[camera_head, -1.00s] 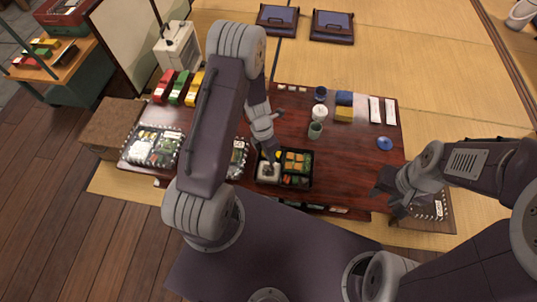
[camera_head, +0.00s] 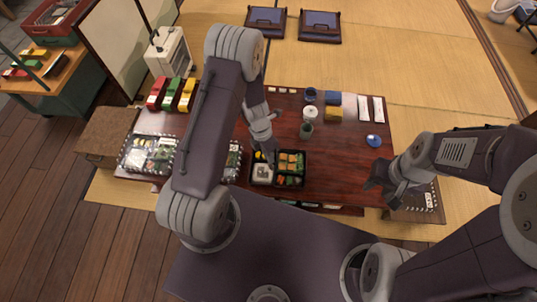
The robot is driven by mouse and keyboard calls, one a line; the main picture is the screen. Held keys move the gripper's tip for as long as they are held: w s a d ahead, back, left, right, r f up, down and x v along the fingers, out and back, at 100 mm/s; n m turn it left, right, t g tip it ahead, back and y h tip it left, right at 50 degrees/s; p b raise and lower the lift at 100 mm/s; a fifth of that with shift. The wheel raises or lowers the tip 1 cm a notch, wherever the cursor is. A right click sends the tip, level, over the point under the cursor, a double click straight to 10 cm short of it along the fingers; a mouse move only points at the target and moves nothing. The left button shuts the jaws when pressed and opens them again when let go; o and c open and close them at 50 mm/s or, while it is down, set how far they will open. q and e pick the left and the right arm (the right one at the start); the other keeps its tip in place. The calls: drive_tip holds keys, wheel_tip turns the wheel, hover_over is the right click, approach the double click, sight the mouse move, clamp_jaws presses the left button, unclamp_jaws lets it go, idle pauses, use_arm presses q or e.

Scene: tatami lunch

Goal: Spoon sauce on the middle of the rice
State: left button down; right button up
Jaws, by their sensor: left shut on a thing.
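A black lunch box (camera_head: 277,185) sits near the table's front edge in the head view. Its left compartment holds white rice (camera_head: 261,174), with small dark marks on or over it. Orange and green food (camera_head: 291,163) fills its right side. My left gripper (camera_head: 266,153) points down over the back of the rice compartment. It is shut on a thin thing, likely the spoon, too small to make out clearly. I cannot make out which container holds the sauce.
Behind the box stand a green cup (camera_head: 306,131), a white round container (camera_head: 310,112) and a dark blue cup (camera_head: 311,94). A blue lidded dish (camera_head: 374,141) is at the right. Another lunch tray (camera_head: 151,155) lies left. The table (camera_head: 340,165) is clear right of the box.

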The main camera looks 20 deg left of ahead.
use_arm(q)
drive_tip(key=shift+r+p, duration=2.3)
drive_tip(key=shift+r, duration=0.1)
drive_tip(key=shift+f, duration=0.1)
